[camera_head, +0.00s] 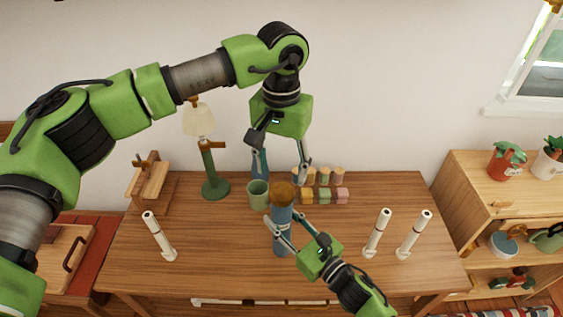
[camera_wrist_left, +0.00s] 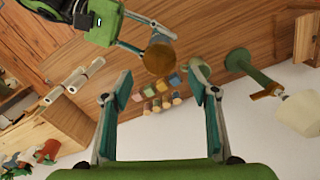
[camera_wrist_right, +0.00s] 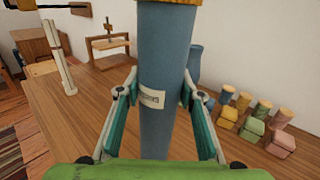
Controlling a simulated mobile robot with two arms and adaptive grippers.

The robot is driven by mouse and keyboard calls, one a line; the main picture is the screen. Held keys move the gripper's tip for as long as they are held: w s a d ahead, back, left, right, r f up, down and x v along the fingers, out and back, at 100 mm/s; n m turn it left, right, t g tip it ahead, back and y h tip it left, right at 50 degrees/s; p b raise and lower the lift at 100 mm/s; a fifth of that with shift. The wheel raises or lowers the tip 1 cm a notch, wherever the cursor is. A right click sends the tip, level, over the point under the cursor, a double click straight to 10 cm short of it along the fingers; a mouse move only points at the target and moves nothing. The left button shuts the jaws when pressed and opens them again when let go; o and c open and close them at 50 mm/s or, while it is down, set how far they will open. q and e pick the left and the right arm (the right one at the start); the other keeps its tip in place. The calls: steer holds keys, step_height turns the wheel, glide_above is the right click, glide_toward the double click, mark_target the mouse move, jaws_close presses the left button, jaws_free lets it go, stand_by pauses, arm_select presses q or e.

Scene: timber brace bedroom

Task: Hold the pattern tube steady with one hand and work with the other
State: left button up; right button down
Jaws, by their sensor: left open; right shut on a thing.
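The pattern tube (camera_head: 283,243) is blue, with a brown round cap (camera_head: 283,192), and stands upright on the wooden table. My right gripper (camera_head: 284,220) is shut on its body; in the right wrist view the tube (camera_wrist_right: 165,120) sits between both fingers, with a pale label (camera_wrist_right: 151,98) facing me. My left gripper (camera_head: 281,172) is open and empty, pointing down above and behind the tube. In the left wrist view the cap (camera_wrist_left: 160,57) shows beyond the open fingers, apart from them. The tube's foot is partly hidden in the right wrist view.
The table (camera_head: 210,270) holds a green mug (camera_head: 258,194), a lamp (camera_head: 212,165), a wooden press (camera_head: 150,182), and several small coloured blocks (camera_head: 324,196). The front left tabletop is clear.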

mark_target(282, 191)
arm_select(q)
step_height(282, 191, down, 7)
steer(key=shift+r, duration=0.1)
stand_by(0.3)
